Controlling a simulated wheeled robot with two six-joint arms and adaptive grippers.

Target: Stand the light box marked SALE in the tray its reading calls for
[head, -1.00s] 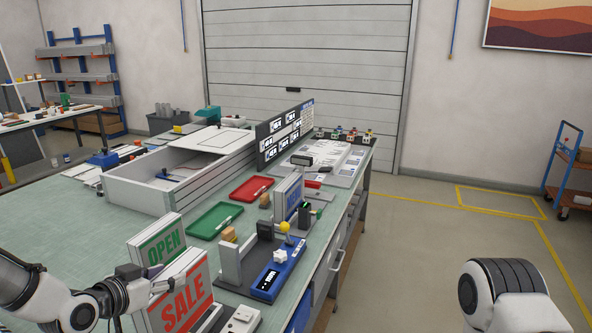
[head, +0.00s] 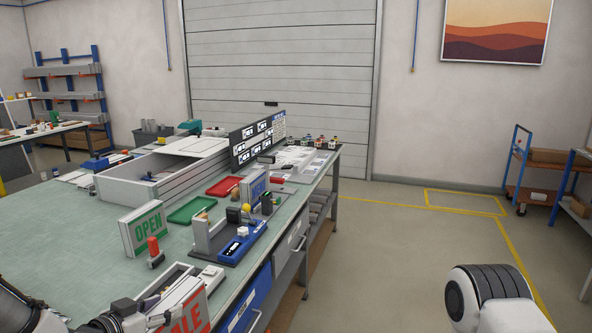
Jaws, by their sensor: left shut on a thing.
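The light box marked SALE (head: 193,312), white with red letters, is at the bottom edge of the head view, partly cut off. My left gripper (head: 152,319) is shut on its left side. The light box marked OPEN (head: 143,229), with green letters, stands on the bench behind it. A third light box with a blue face (head: 256,186) stands farther back. The green tray (head: 190,211) and the red tray (head: 223,186) lie flat on the bench and look empty. A blue device with a small dark display (head: 238,247) stands right of the OPEN box; its reading is too small to tell. My right gripper is out of view.
A red-handled item (head: 154,253) stands in front of the OPEN box. A pale open-topped case (head: 160,180) and a dark panel of white cards (head: 256,142) stand behind the trays. The left part of the green bench top (head: 60,230) is clear.

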